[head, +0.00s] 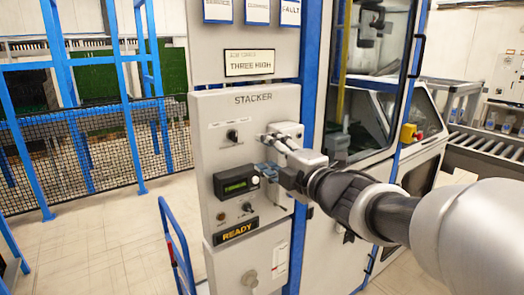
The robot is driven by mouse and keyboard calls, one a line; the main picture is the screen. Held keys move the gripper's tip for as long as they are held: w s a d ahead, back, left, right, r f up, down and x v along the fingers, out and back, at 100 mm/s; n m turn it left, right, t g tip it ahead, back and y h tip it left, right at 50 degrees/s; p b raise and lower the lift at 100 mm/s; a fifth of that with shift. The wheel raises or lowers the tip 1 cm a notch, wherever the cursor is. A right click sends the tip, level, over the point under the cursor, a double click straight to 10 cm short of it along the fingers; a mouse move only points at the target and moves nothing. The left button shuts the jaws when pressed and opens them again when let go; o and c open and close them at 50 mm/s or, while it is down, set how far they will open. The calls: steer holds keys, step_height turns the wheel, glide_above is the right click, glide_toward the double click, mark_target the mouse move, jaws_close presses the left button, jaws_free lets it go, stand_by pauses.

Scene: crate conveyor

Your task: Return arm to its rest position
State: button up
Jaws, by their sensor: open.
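My arm reaches in from the right in the head view. My gripper (272,154) is open, close in front of the grey stacker panel (235,112). A light grey box-like part (290,130) sits on the panel right behind the gripper, and I cannot tell whether the fingers touch it. Parts of the panel behind the gripper are hidden.
The panel carries a knob (232,135), a display unit (236,186) and a lit READY sign (236,231). A blue-framed mesh fence (90,150) stands at left. A blue cart handle (178,240) stands below. A glazed machine (370,100) and roller conveyor (485,143) are at right.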

steer(key=s+d+f+m+g+h, duration=0.2)
steer(key=s+d+f+m+h, duration=0.2)
steer(key=s+d+m+h, duration=0.25)
steer(key=s+d+f+m+g+h, duration=0.1)
steer(key=s+d+f+m+h, duration=0.3)
steer(key=s+d+m, duration=0.35)
steer(key=s+a+f+m+g, duration=0.1)
steer(key=s+f+m+g, duration=0.2)
steer(key=s, duration=0.7)
steer(key=s+a+f+m+g+y, duration=0.1)
steer(key=s+f+m+g, duration=0.3)
steer(key=s+f, duration=0.5)
steer(key=s+m, duration=0.1)
steer(key=m, duration=0.1)
steer(key=shift+m+g, duration=0.3)
steer(key=shift+m, duration=0.1)
steer(key=shift+c, duration=0.3)
